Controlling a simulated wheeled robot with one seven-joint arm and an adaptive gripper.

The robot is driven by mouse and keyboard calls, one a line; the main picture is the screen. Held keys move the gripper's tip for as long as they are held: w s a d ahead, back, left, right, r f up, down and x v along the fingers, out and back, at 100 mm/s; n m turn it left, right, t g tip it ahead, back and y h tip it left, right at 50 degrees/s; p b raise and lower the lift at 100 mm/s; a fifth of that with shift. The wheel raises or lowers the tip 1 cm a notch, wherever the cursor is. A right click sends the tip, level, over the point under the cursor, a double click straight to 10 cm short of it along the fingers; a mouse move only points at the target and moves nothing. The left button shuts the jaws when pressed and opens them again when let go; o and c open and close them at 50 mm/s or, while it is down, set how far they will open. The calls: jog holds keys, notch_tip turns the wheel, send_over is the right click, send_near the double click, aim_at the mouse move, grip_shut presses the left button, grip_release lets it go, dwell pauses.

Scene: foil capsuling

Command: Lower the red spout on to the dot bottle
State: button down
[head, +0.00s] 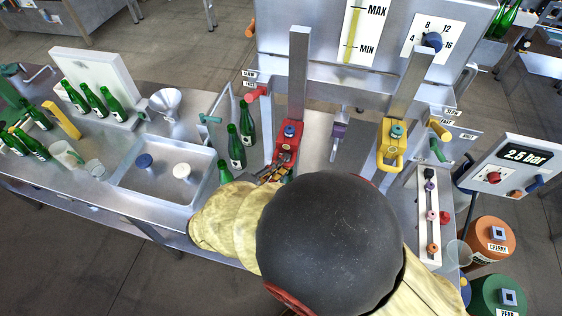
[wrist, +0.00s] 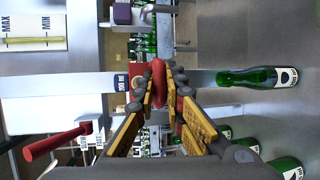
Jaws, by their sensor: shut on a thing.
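The red spout (head: 288,145) sits on an upright metal rail, left of the yellow spout. My gripper (head: 272,172) is at its front lower end, partly hidden by my arm. In the wrist view, which is turned sideways, my gripper (wrist: 158,88) has its yellow fingers shut on the red spout's rounded handle (wrist: 158,70). A green bottle (wrist: 250,77) stands below the spout in line with it, apart from it. Its white label bears a dark mark that looks like a dot. In the head view my gripper and arm hide most of this spot.
Several green bottles (head: 237,147) stand left of the red spout. A red lever (head: 257,93) juts out at its upper left. The yellow spout (head: 392,145) hangs to the right. A sink (head: 205,160) is set in the counter at left.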

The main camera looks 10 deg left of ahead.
notch_tip(320, 180, down, 13)
jog(key=b, duration=1)
jog(key=shift+s+d, duration=0.15)
jog(key=shift+d, duration=0.15)
jog(key=shift+f, duration=0.1)
jog(key=c, duration=2)
grip_release()
jog(key=shift+a, duration=0.1)
jog(key=shift+c, duration=0.2)
jog(key=shift+o, duration=0.7)
jog(key=shift+r, duration=0.2)
jog(key=v, duration=1.2)
